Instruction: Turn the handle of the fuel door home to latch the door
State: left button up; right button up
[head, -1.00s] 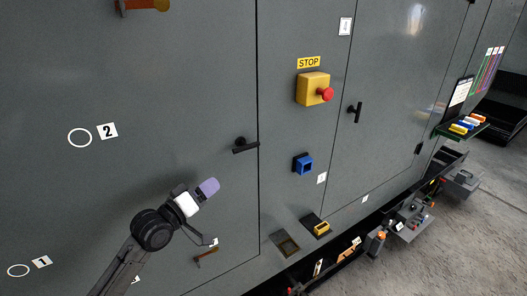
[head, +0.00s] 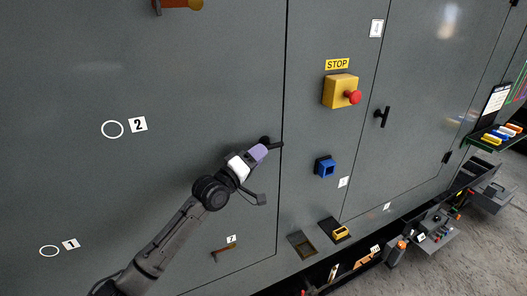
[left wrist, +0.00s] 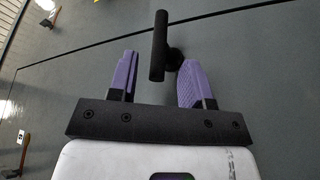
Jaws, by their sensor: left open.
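A black handle (head: 277,145) lies nearly level on the large grey door (head: 200,100), at its right edge by the seam. I cannot read a label that marks this as the fuel door. My left gripper (head: 262,152), with purple fingers, is at this handle and partly hides it. In the left wrist view the left gripper (left wrist: 160,66) is open, and the bar of the handle (left wrist: 159,40) reaches in between its two fingers. Gaps show on both sides of the bar. My right gripper is not in view.
A second black handle (head: 382,117) stands on the door to the right. Between the two doors are a yellow stop box (head: 340,90) with a red button and a blue socket (head: 326,167). Shelves and small parts line the cabinet's lower right.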

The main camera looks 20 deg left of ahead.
aim_at(267, 144)
pick_arm(q)
jog(key=shift+x, duration=1.35)
grip_shut()
